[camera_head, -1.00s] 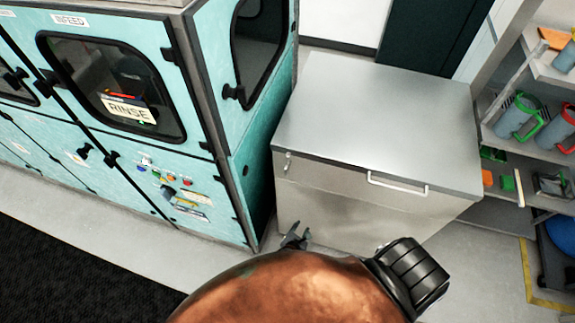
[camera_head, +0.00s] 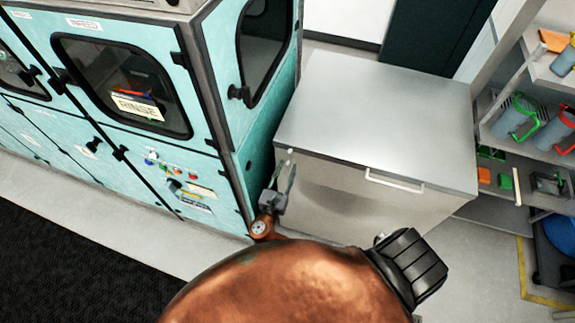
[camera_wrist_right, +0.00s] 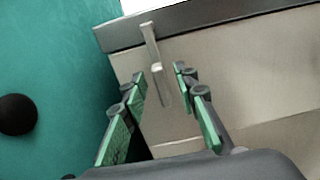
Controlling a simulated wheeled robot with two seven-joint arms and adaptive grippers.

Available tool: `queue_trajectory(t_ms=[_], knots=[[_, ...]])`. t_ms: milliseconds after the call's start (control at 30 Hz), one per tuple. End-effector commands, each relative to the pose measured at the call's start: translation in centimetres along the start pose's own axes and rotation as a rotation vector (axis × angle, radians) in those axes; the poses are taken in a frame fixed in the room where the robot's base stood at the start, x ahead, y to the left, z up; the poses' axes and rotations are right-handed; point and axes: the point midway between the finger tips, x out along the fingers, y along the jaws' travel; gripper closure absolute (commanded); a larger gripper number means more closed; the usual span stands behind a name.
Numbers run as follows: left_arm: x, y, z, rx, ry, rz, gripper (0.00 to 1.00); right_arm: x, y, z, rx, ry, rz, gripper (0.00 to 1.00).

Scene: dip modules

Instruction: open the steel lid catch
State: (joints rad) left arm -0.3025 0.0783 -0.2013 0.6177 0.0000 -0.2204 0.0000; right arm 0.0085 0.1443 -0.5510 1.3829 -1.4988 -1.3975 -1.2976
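The steel lid catch (camera_head: 290,153) is a small pale piece at the upper left of the steel chest's front (camera_head: 330,200), just under the lid (camera_head: 375,110). In the right wrist view the catch (camera_wrist_right: 152,47) is a narrow upright bar over the lid's edge, with its lower end in the gap between my fingertips. My right gripper (camera_head: 284,175) is close in front of the catch. In the wrist view the right gripper (camera_wrist_right: 160,76) is open, its green-padded fingers apart on either side. I cannot tell whether they touch the catch. My left gripper is not in view.
A teal cabinet (camera_head: 225,110) with a RINSE sign stands close to the left of the chest. A white handle (camera_head: 394,182) crosses the chest's front. Shelves (camera_head: 535,145) with jugs stand at right. Floor is clear in front of the cabinet.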

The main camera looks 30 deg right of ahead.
Motion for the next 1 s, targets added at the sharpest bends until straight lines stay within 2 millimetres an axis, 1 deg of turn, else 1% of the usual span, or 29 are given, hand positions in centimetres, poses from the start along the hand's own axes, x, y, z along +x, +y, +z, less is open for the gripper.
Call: queue_trajectory(t_ms=[33,133,400,467,800,1000], knots=[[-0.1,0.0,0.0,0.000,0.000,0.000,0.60,0.8,0.0,0.1,-0.001,-0.001,-0.001,0.72],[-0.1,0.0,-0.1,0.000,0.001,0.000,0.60,1.7,0.0,0.0,0.000,-0.001,-0.001,0.72],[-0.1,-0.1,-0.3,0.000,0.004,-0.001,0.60,2.0,0.0,-0.1,0.001,0.001,0.000,0.72],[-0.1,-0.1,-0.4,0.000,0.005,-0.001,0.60,2.0,0.0,-0.1,0.001,0.001,0.000,0.76],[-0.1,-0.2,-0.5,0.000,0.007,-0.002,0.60,1.9,0.0,-0.1,0.001,0.001,0.000,0.99],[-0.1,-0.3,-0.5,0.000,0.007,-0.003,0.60,1.9,-0.1,-0.1,0.001,0.002,-0.001,1.00]])
